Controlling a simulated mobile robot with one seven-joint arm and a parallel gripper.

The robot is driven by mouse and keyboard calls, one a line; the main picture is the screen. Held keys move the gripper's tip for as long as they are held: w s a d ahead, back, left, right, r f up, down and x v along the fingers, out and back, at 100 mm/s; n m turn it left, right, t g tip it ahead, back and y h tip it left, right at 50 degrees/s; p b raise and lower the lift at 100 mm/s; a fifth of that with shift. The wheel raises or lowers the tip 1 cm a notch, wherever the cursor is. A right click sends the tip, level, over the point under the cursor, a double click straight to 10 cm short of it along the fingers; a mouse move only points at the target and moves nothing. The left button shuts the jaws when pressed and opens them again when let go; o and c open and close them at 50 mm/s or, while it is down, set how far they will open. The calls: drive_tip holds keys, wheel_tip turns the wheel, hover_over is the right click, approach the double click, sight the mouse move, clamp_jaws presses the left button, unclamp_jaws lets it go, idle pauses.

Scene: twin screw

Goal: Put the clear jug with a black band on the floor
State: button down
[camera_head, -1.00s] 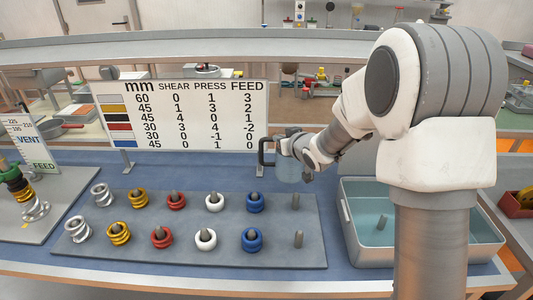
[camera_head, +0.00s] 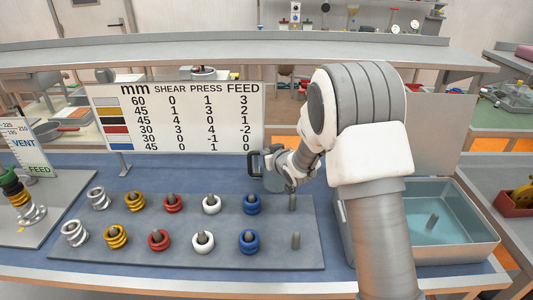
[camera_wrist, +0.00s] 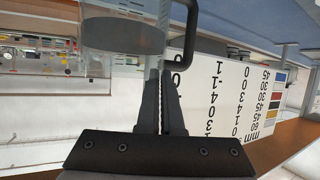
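The clear jug with a black band (camera_head: 272,182) is at the end of my arm, above the back of the blue worktop, with its dark handle on the left. In the wrist view the jug (camera_wrist: 112,62) fills the upper left; its dark band crosses it and its black handle shows at the upper right. My gripper (camera_head: 292,178) is at the jug's right side. In the wrist view its fingers (camera_wrist: 167,60) are close together on the jug's wall. The arm partly hides the grip in the head view. The floor (camera_head: 285,146) shows as an orange-brown strip behind the worktop.
A grey board (camera_head: 100,255) with pegs and coloured springs lies in front of the jug. A number sign (camera_head: 180,118) stands close at its left. A grey bin (camera_head: 470,257) with a translucent blue interior is to the right. A shelf (camera_head: 200,50) runs across the back.

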drive_tip(key=c, duration=1.5)
unclamp_jaws()
drive_tip(key=shift+f, duration=0.15)
drive_tip(key=o, duration=0.4)
drive_tip(key=shift+s+r, duration=0.1)
drive_tip(key=shift+r, duration=0.15)
drive_tip(key=v, duration=1.2)
drive_tip(key=shift+d+b, duration=0.15)
drive_tip(key=shift+b, duration=0.15)
